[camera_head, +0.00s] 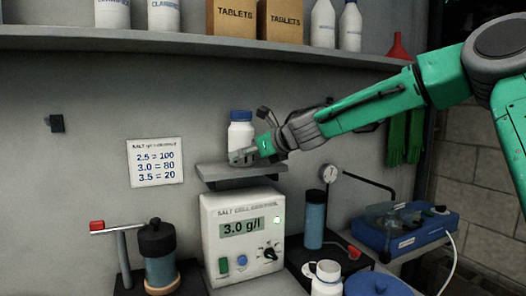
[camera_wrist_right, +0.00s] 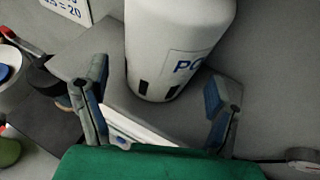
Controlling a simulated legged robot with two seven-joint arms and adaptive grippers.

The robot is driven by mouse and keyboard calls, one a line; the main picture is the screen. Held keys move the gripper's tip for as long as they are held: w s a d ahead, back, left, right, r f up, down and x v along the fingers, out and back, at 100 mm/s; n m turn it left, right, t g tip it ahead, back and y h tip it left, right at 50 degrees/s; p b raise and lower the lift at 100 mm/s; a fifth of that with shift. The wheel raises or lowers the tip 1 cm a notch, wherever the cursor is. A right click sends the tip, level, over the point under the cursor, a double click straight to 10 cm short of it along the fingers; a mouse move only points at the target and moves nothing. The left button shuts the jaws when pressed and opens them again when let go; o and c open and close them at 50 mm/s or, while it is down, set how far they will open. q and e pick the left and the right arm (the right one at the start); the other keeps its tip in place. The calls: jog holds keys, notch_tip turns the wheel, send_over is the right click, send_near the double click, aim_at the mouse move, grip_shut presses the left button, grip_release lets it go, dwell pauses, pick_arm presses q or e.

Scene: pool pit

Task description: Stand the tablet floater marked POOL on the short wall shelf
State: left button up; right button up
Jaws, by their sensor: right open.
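The tablet floater (camera_head: 240,132) is a white cylinder with a blue cap. It stands upright on the short wall shelf (camera_head: 215,172), above the salt cell control box. In the right wrist view the floater (camera_wrist_right: 175,35) shows part of a label reading "PO", and its lower end appears to rest on the grey shelf (camera_wrist_right: 80,62). My right gripper (camera_head: 245,156) is at the floater's lower front. Its fingers (camera_wrist_right: 160,95) are spread open, one to each side of the floater's base, with visible gaps. My left gripper is not in view.
A long upper shelf (camera_head: 180,41) with bottles and tablet boxes runs overhead. The control box (camera_head: 242,235) reading 3.0 g/l is directly below the short shelf.

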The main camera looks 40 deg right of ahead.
jog(key=p+v, duration=0.5)
jog(key=v, duration=0.2)
jog(key=shift+s, duration=0.35)
dwell(0.4)
